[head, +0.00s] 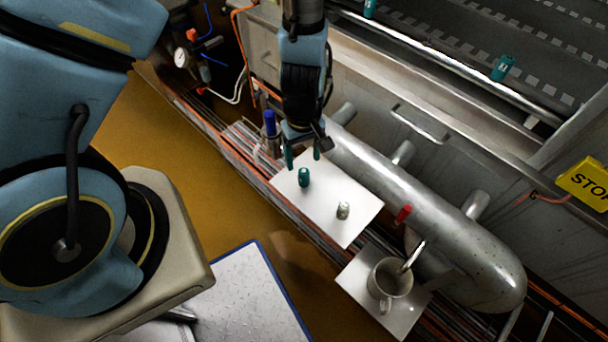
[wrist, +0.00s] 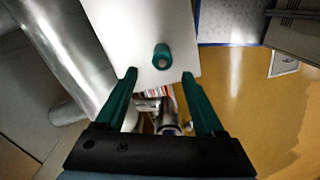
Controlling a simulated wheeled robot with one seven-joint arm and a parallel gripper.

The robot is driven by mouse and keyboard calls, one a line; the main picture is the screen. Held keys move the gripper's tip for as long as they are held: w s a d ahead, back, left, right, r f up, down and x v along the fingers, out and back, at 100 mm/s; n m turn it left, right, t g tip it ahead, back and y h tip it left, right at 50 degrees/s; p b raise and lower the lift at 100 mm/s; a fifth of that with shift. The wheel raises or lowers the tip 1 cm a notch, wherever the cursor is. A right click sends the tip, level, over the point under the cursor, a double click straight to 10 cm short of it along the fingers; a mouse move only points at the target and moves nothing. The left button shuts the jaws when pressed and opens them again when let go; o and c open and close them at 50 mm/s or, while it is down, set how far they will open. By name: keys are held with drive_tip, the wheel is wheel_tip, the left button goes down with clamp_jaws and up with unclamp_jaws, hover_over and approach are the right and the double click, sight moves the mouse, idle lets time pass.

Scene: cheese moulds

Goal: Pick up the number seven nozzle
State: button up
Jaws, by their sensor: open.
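A teal nozzle (head: 304,177) stands upright on a white plate (head: 345,232). No number is readable on it. A grey-white nozzle (head: 343,210) stands on the same plate, to the right and nearer. My gripper (head: 303,157) points down with its teal fingers apart, just above and behind the teal nozzle. In the wrist view the teal nozzle (wrist: 161,57) lies ahead of the open fingertips (wrist: 159,77), roughly centred between them, with nothing held. Two more teal pieces (head: 502,67) (head: 370,8) sit on the machine at the top; the larger has a small unreadable light mark.
A second white plate (head: 356,290) holds a grey mug (head: 381,305) with a utensil in it. A large metal pipe (head: 440,235) runs close behind the plates, with a red piece (head: 403,214) on its near side. A blue-topped post (head: 270,122) stands left of my gripper.

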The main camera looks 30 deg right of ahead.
sight(304, 171)
drive_tip(key=shift+s+a+f+p, duration=0.1)
drive_tip(key=shift+f+p, duration=0.1)
drive_tip(key=shift+f, duration=0.75)
drive_tip(key=shift+s+a+f+p, duration=0.1)
drive_tip(key=shift+s+f+p, duration=0.05)
drive_tip(key=shift+f, duration=0.85)
drive_tip(key=shift+s+f+p, duration=0.1)
drive_tip(key=shift+f+p, duration=0.1)
drive_tip(key=shift+f, duration=0.75)
clamp_jaws()
